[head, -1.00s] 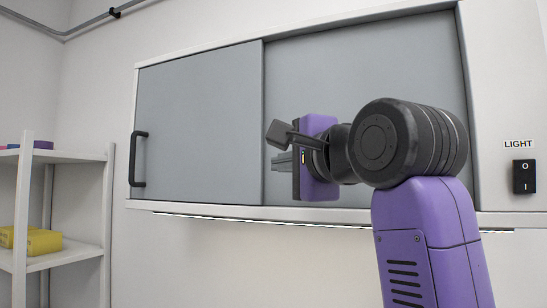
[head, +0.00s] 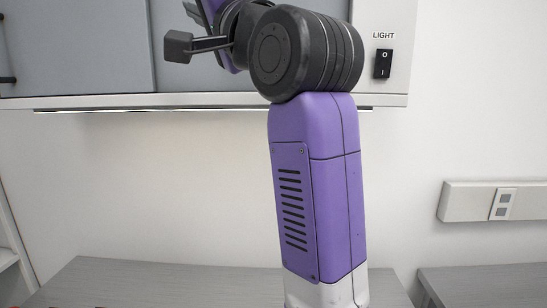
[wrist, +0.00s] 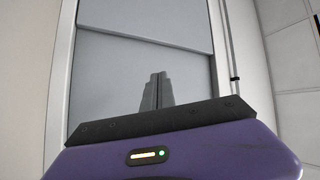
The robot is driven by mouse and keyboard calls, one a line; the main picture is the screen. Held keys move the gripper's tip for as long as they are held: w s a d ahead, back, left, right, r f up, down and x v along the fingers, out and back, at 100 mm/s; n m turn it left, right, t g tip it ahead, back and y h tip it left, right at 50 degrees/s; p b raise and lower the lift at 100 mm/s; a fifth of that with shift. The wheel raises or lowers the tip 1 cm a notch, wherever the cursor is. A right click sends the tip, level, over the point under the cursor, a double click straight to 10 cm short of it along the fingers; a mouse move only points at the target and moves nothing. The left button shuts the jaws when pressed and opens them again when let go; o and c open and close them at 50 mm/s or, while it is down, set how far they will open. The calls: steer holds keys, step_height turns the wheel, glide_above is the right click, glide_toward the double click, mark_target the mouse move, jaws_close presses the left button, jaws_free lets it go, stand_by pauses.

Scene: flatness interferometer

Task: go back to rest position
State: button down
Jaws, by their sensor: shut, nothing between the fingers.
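My gripper (wrist: 155,90) shows in the wrist view with its two grey fingers together and nothing between them. It points toward the grey sliding door panels of a wall cabinet and looks apart from them. The cabinet's grey panel (head: 95,50) shows at the upper left, and the wrist view also shows the grey panels (wrist: 125,70).
A LIGHT switch (head: 383,64) sits on the cabinet's right side. A grey bench top (head: 160,280) lies below, with another bench (head: 490,280) to the right. A wall socket strip (head: 480,203) is at the right. A white shelf edge (head: 12,250) shows at the far left.

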steer(key=d+f+n+t+h, duration=0.15)
steer(key=d+f, duration=0.25)
steer(key=f, duration=0.6)
steer(key=d+f+t+h, duration=0.2)
steer(key=d+f, duration=0.2)
steer(key=f, duration=0.6)
steer(key=s+d+f+n+h+b, duration=0.1)
steer(key=s+d+f, duration=0.2)
steer(key=f, duration=0.4)
steer(key=s+d+f+t+h, duration=0.1)
steer(key=s+d+f+h, duration=0.1)
steer(key=d+f, duration=0.3)
steer(key=s+d+f+n+h+b, duration=0.1)
steer(key=s+d+f, duration=0.15)
steer(key=f, duration=0.55)
steer(key=s+d+f+g+h, duration=0.2)
steer(key=s+d+f, duration=0.2)
steer(key=s+f, duration=0.4)
steer(key=s+d+f+n+g+h+b, duration=0.1)
steer(key=s+d+f, duration=0.3)
steer(key=s+f, duration=0.5)
steer(key=s+d+f+g+h+b, duration=0.1)
steer(key=s+d+f+g+h, duration=0.2)
steer(key=s+f, duration=0.5)
steer(key=s+d+g, duration=0.1)
steer(key=s+d, duration=0.1)
steer(key=s, duration=1)
steer(key=shift+s+f, duration=0.2)
steer(key=shift+s, duration=0.2)
